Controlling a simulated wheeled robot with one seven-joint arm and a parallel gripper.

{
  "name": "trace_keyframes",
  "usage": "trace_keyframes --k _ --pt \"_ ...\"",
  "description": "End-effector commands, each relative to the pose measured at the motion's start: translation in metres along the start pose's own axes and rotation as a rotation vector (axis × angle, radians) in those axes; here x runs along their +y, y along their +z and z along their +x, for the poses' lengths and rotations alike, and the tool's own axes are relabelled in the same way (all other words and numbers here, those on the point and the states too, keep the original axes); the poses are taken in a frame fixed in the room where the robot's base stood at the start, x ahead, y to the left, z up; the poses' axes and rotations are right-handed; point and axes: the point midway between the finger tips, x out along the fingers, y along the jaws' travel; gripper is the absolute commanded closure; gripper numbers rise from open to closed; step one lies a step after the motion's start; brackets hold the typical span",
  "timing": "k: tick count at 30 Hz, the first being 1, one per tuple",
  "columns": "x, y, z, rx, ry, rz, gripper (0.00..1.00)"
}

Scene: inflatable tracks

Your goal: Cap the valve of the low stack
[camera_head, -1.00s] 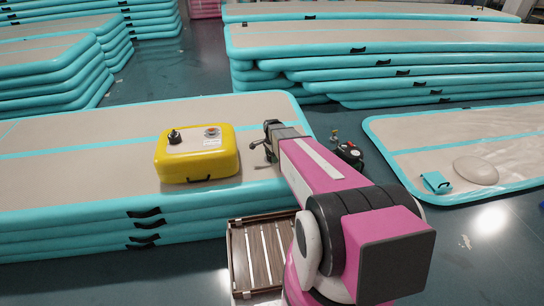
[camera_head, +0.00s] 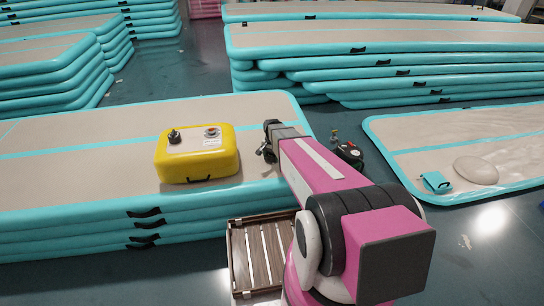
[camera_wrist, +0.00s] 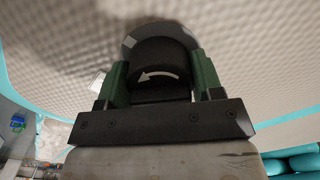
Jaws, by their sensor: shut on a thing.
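The low stack (camera_head: 75,170) is several beige mats with teal sides, at left in the head view. My gripper (camera_head: 266,151) is at its right end, close over or beside the top edge; the head view does not settle which. In the wrist view my gripper (camera_wrist: 161,84) has its two green fingers shut on a black cap (camera_wrist: 155,52) with a white curved arrow. A dark grey rounded shape with light patches shows around the far side of the cap; I cannot tell whether it is the valve. Beige mat surface fills the background there.
A yellow tank (camera_head: 197,157) stands on the low stack, left of my gripper. A slatted wooden crate (camera_head: 257,262) and a black-and-red device (camera_head: 348,154) are on the floor. A flat mat (camera_head: 410,145) lies at right, and a taller stack (camera_head: 390,62) stands behind.

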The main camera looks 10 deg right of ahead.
Motion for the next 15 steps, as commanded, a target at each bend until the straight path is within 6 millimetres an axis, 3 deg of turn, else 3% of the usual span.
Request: trace_keyframes --k 9,15 --pt "0.0 0.0 0.0 0.0 0.0 -0.02 0.62" --pt "0.0 0.0 0.0 0.0 0.0 -0.206 0.62"
